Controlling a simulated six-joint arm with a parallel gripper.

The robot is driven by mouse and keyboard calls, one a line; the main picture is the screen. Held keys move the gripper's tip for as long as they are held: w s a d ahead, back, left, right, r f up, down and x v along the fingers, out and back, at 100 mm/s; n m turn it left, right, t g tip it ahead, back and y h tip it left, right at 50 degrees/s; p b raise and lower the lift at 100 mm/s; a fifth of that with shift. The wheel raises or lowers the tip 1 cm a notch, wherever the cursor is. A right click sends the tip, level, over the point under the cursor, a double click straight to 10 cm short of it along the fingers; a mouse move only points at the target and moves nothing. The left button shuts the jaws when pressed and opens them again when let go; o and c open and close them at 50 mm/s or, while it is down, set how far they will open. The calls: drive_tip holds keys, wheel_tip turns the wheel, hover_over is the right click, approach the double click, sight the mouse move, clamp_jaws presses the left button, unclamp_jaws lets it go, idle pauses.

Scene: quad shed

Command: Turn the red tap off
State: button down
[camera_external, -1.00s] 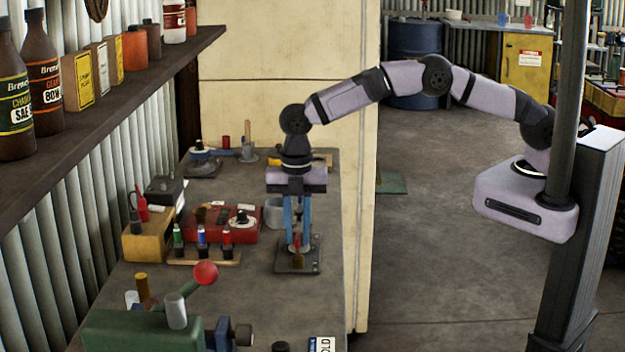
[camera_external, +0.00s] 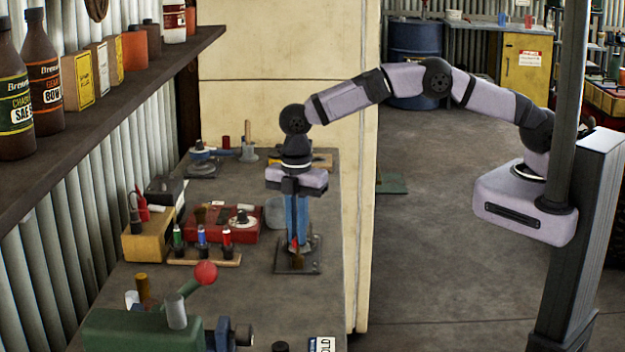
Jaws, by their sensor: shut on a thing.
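The red tap (camera_external: 294,243) stands on a small dark base plate (camera_external: 284,269) near the right side of the bench. Only a bit of red and a brownish body below it show; the rest is hidden by my fingers. My gripper (camera_external: 299,243) points straight down over the tap, its two blue fingers shut on the red part. The fingers nearly overlap from this side. The exact angle of the tap's handle cannot be told.
Left of the tap are a rack of small bottles (camera_external: 203,257), a red box (camera_external: 237,220) and a grey cup (camera_external: 274,212). A green machine with a red-knobbed lever (camera_external: 205,273) stands in front. The bench is bare between tap and machine.

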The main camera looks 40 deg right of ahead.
drive_tip(key=m, duration=0.7)
drive_tip(key=shift+b, duration=0.3)
drive_tip(key=m, duration=0.6)
drive_tip(key=shift+r+m, duration=0.1)
drive_tip(key=shift+m, duration=0.3)
drive_tip(key=c, duration=1.8)
unclamp_jaws()
drive_tip(key=shift+c, duration=0.2)
drive_tip(key=shift+r+b, duration=1.25)
drive_tip(key=shift+r, duration=2.4)
